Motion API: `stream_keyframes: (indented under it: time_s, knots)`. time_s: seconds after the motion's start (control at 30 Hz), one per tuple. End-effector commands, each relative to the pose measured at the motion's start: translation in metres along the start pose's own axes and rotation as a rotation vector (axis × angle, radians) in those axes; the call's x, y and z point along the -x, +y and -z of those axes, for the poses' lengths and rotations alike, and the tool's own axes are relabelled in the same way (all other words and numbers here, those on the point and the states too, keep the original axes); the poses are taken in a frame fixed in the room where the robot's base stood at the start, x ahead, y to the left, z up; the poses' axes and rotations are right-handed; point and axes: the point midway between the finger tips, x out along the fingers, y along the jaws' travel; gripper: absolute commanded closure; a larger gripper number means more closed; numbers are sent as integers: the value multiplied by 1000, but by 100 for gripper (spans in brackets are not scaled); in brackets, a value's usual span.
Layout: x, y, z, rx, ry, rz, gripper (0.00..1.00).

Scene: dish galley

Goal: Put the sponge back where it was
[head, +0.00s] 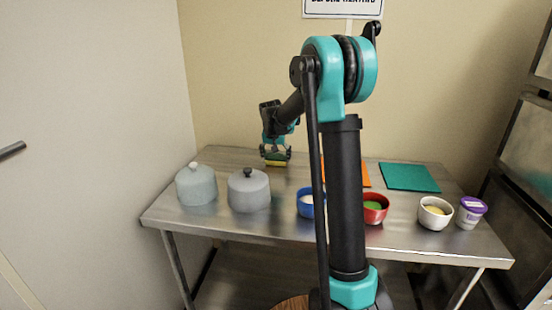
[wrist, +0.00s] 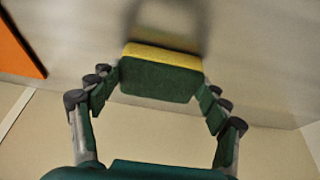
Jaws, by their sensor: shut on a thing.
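The sponge (wrist: 160,75) is yellow with a dark green scouring side. In the wrist view it sits between the two fingers of my gripper (wrist: 158,88), which is shut on it. In the head view my gripper (head: 275,150) is over the back left of the steel table, with the sponge (head: 277,160) below its fingers. A shadow lies beside the sponge in the wrist view. I cannot tell whether the sponge touches the table top.
Two grey lidded pots (head: 197,187) (head: 249,192) stand at the table's left front. Blue (head: 305,203), red (head: 375,208) and white (head: 434,214) bowls and a purple-lidded tub (head: 471,212) line the front. An orange mat (head: 331,171) and teal mat (head: 409,177) lie behind. The steel table (head: 222,158) is bare around the sponge.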

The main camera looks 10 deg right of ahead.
Motion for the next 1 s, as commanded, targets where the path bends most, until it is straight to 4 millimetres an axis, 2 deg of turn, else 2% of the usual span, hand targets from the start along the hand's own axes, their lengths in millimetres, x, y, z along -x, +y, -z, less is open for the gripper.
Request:
stream_keyframes:
  time_s: [0.2,0.23,0.37,0.77,0.87,1.0]
  knots:
    - [-3,0,-2,0,0,0,51]
    - [-3,0,-2,0,0,0,20]
    - [-3,0,-1,0,0,0,4]
    - [1,0,-1,0,0,0,3]
    - [11,0,-1,0,0,0,3]
    - [36,0,-2,0,0,0,3]
